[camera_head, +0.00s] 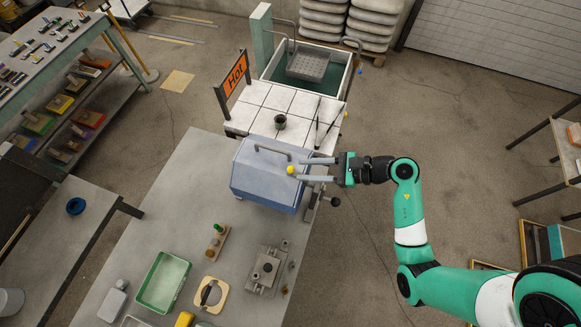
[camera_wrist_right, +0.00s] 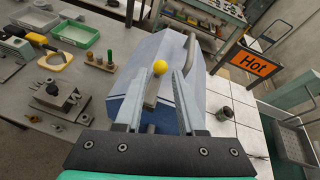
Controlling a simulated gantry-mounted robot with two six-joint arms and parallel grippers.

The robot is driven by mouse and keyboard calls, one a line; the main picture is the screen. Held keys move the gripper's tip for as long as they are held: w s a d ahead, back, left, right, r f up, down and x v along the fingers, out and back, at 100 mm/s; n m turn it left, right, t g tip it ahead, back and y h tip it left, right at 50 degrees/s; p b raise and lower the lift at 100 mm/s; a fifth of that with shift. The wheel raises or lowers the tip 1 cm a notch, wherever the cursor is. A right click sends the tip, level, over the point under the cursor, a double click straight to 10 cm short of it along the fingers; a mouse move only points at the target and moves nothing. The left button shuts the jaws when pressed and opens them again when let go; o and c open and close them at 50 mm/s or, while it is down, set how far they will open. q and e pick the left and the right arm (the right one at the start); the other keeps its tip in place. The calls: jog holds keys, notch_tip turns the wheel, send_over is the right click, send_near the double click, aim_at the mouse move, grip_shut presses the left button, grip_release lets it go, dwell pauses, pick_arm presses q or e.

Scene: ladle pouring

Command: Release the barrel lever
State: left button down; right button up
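The barrel lever (camera_wrist_right: 152,92) is a grey bar with a yellow ball knob (camera_wrist_right: 160,67). It stands at the side of a blue-grey box-shaped machine (camera_head: 262,176); the knob also shows in the head view (camera_head: 291,170). My right gripper (camera_head: 309,169) reaches in from the right, level with the knob. Its two long fingers are spread on either side of the lever in the right wrist view, with a visible gap to each finger. It holds nothing. My left gripper is not in view.
The machine stands on a grey bench (camera_head: 150,215) with a green tray (camera_head: 163,281) and a metal fixture (camera_head: 266,268). Behind it are a white tiled table (camera_head: 254,95), an orange Hot sign (camera_head: 236,74) and a small dark cup (camera_head: 280,121). A black-knobbed handle (camera_head: 335,201) sticks out below my gripper.

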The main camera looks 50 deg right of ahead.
aim_at(290, 168)
jog(key=x, duration=0.5)
jog(key=shift+w, duration=0.15)
grip_shut()
